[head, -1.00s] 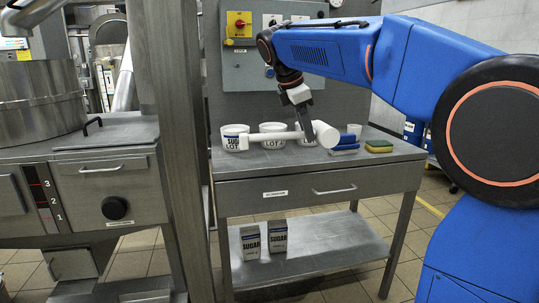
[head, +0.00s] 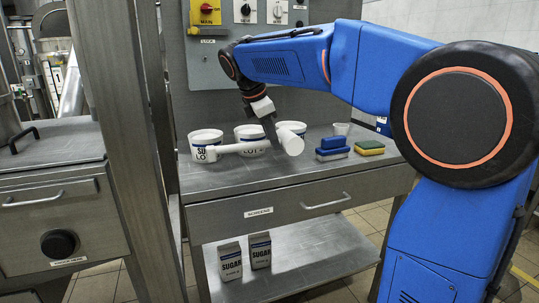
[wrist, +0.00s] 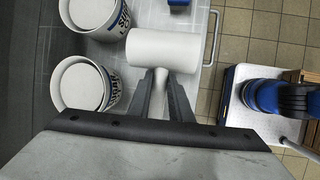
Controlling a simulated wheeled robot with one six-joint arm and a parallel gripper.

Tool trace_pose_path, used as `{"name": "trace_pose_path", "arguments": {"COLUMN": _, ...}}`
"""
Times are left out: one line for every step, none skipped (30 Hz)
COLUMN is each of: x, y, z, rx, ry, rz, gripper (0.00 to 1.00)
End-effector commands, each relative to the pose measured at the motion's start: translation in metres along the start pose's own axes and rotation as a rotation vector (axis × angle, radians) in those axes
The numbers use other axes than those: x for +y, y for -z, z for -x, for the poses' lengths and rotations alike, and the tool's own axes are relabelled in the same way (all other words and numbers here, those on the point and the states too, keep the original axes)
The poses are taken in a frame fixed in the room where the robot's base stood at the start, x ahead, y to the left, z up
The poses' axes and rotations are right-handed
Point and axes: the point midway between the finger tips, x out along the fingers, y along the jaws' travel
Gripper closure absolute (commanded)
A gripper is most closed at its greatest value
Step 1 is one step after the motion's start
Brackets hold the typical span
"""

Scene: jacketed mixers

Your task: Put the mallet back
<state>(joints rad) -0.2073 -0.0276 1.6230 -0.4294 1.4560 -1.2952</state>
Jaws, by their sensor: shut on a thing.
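The white mallet (head: 235,147) has a thick cylindrical head and a straight handle. It is held lying roughly level above the steel bench top (head: 225,178), in front of white tubs. My gripper (head: 271,138) is shut on the handle close to the head, and the handle runs left from it. In the wrist view, the fingers of my gripper (wrist: 165,95) pinch the handle just below the mallet head (wrist: 162,50). The rest of the handle is hidden there by the gripper body. The exact gap to the bench is hard to tell.
Several white tubs (head: 206,138) stand along the back of the bench. A steel post (head: 125,130) stands left of the bench. Sugar cartons (head: 230,261) stand on the lower shelf.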

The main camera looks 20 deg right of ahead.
Motion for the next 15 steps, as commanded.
{"name": "trace_pose_path", "arguments": {"x": -0.001, "y": 0.001, "z": -0.003, "rx": 0.0, "ry": -0.001, "rz": 0.0, "gripper": 1.0}}
{"name": "trace_pose_path", "arguments": {"x": -0.001, "y": 0.002, "z": -0.004, "rx": 0.0, "ry": -0.001, "rz": -0.001, "gripper": 1.0}}
{"name": "trace_pose_path", "arguments": {"x": -0.001, "y": 0.002, "z": -0.005, "rx": 0.0, "ry": -0.002, "rz": -0.001, "gripper": 1.0}}
{"name": "trace_pose_path", "arguments": {"x": -0.001, "y": 0.003, "z": -0.006, "rx": 0.0, "ry": -0.002, "rz": -0.001, "gripper": 1.0}}
{"name": "trace_pose_path", "arguments": {"x": -0.001, "y": 0.003, "z": -0.008, "rx": 0.0, "ry": -0.002, "rz": -0.001, "gripper": 1.0}}
{"name": "trace_pose_path", "arguments": {"x": -0.002, "y": 0.004, "z": -0.011, "rx": 0.0, "ry": -0.001, "rz": -0.001, "gripper": 1.0}}
{"name": "trace_pose_path", "arguments": {"x": -0.003, "y": 0.005, "z": -0.013, "rx": 0.0, "ry": 0.0, "rz": -0.001, "gripper": 1.0}}
{"name": "trace_pose_path", "arguments": {"x": -0.004, "y": 0.007, "z": -0.016, "rx": -0.001, "ry": 0.0, "rz": -0.001, "gripper": 1.0}}
{"name": "trace_pose_path", "arguments": {"x": -0.005, "y": 0.009, "z": -0.021, "rx": 0.0, "ry": 0.0, "rz": 0.0, "gripper": 1.0}}
{"name": "trace_pose_path", "arguments": {"x": -0.005, "y": 0.01, "z": -0.025, "rx": 0.0, "ry": -0.001, "rz": 0.0, "gripper": 1.0}}
{"name": "trace_pose_path", "arguments": {"x": -0.006, "y": 0.012, "z": -0.029, "rx": -0.001, "ry": 0.0, "rz": 0.001, "gripper": 1.0}}
{"name": "trace_pose_path", "arguments": {"x": -0.007, "y": 0.014, "z": -0.034, "rx": -0.001, "ry": 0.0, "rz": 0.0, "gripper": 1.0}}
{"name": "trace_pose_path", "arguments": {"x": -0.008, "y": 0.015, "z": -0.037, "rx": -0.001, "ry": -0.001, "rz": 0.0, "gripper": 1.0}}
{"name": "trace_pose_path", "arguments": {"x": -0.008, "y": 0.016, "z": -0.039, "rx": 0.0, "ry": -0.001, "rz": 0.0, "gripper": 1.0}}
{"name": "trace_pose_path", "arguments": {"x": -0.009, "y": 0.017, "z": -0.042, "rx": 0.0, "ry": -0.001, "rz": -0.001, "gripper": 1.0}}
